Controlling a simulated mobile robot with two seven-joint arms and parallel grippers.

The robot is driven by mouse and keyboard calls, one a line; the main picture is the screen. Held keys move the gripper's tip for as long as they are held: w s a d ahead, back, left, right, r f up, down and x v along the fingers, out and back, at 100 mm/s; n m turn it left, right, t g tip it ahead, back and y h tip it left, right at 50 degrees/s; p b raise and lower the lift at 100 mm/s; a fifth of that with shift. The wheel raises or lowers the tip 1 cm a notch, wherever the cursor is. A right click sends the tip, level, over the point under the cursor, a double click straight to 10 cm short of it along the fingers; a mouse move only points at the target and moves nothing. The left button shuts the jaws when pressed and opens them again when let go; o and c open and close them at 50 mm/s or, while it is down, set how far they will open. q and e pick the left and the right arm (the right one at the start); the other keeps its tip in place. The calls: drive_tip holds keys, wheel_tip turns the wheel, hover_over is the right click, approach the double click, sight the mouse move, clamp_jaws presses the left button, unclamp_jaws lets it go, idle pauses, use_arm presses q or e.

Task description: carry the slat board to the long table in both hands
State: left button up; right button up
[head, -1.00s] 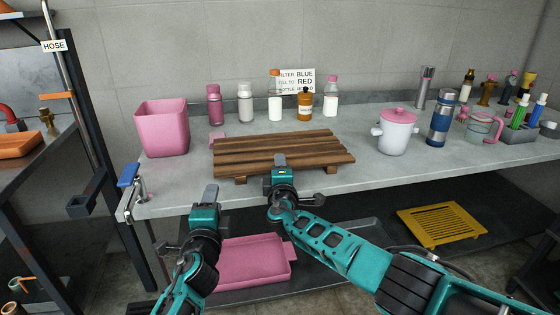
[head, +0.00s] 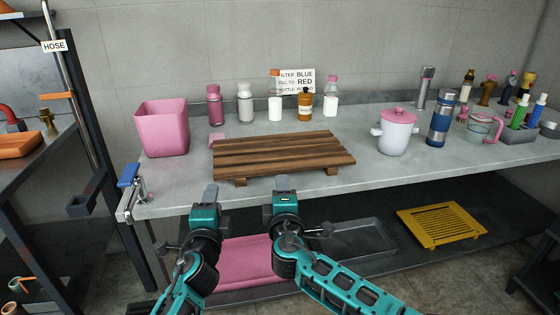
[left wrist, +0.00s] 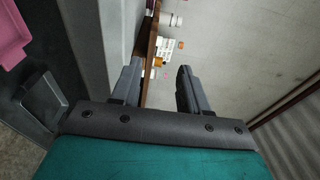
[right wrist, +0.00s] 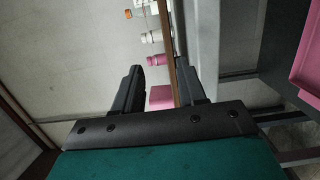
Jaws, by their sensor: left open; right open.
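The brown wooden slat board (head: 280,155) lies on the grey bench (head: 440,165), raised on short feet near the front edge. Its edge shows in the left wrist view (left wrist: 149,50) and in the right wrist view (right wrist: 165,18). My left gripper (head: 210,192) is open and empty, just in front of the board's left front corner. My right gripper (head: 284,185) is open and empty, in front of the middle of the board's front edge. Both are apart from the board in the head view. I cannot pick out the long table for certain.
A pink bin (head: 162,128) stands left of the board, several bottles (head: 245,103) behind it, and a white pot (head: 396,132) to its right. A blue-handled clamp (head: 130,178) sits at the bench's left corner. Pink (head: 245,260) and grey trays (head: 355,240) lie on the lower shelf.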

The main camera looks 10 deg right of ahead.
drive_tip(key=shift+s+a, duration=0.1)
drive_tip(key=shift+s, duration=0.95)
